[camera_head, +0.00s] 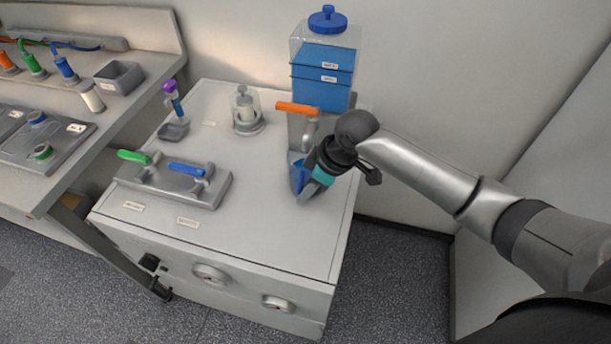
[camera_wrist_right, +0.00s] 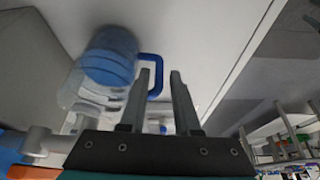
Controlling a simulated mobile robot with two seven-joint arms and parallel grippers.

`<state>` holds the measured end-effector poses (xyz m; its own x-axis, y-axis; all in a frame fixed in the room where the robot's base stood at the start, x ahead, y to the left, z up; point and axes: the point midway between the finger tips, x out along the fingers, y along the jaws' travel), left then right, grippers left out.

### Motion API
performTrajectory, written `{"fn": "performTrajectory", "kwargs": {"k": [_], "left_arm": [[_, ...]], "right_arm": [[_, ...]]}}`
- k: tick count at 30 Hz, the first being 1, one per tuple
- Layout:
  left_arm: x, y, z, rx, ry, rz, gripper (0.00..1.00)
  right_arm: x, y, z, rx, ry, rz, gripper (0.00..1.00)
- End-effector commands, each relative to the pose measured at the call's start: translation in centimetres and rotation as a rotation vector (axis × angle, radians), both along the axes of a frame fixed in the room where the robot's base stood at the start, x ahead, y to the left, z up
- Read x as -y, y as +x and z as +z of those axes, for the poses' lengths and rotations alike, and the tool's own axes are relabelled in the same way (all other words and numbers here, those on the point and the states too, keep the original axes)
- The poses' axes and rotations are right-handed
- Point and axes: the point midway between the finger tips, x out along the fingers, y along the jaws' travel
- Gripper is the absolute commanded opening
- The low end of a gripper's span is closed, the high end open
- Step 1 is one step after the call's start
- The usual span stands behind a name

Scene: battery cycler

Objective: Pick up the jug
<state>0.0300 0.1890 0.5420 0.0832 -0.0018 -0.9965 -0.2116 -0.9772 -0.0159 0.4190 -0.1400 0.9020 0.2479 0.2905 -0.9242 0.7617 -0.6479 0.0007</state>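The jug, clear and blue with a blue loop handle, shows in the right wrist view (camera_wrist_right: 108,58), left of the fingers. In the head view only a blue part of the jug (camera_head: 295,174) shows, on the cabinet top below the orange-handled tap (camera_head: 298,109); my right gripper hides the rest. My right gripper (camera_head: 305,193) is beside it. In the right wrist view its two fingers (camera_wrist_right: 160,76) are apart, and the outer bar of the handle appears in the gap between them. Whether they touch it I cannot tell. My left gripper is not in view.
A tank with blue liquid (camera_head: 323,75) stands behind the tap. A block with green and blue handles (camera_head: 175,184), a glass vessel (camera_head: 246,112) and a small grey tray (camera_head: 173,131) are left on the cabinet top (camera_head: 262,205). A bench (camera_head: 95,134) adjoins at left.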

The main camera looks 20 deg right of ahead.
Motion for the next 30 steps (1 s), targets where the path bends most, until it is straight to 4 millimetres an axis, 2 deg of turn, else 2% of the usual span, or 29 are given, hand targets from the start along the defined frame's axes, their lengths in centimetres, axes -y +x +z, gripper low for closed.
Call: {"fn": "performTrajectory", "kwargs": {"k": [4, 12, 20, 28, 30], "left_arm": [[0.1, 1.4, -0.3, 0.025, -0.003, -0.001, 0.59], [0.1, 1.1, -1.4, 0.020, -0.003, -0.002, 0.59], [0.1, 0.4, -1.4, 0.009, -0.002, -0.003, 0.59], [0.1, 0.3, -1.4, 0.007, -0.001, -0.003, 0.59], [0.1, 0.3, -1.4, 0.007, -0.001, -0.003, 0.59]], "right_arm": [[-0.4, 0.3, -1.3, 0.000, 0.002, -0.001, 0.31], [-1.4, 1.2, -4.6, -0.001, 0.001, -0.001, 0.31], [-1.5, 1.3, -4.7, 0.001, 0.000, 0.000, 0.31], [-1.5, 1.3, -4.7, 0.001, 0.000, 0.000, 0.03], [-1.5, 1.3, -4.7, 0.001, 0.000, 0.000, 0.00]]}}
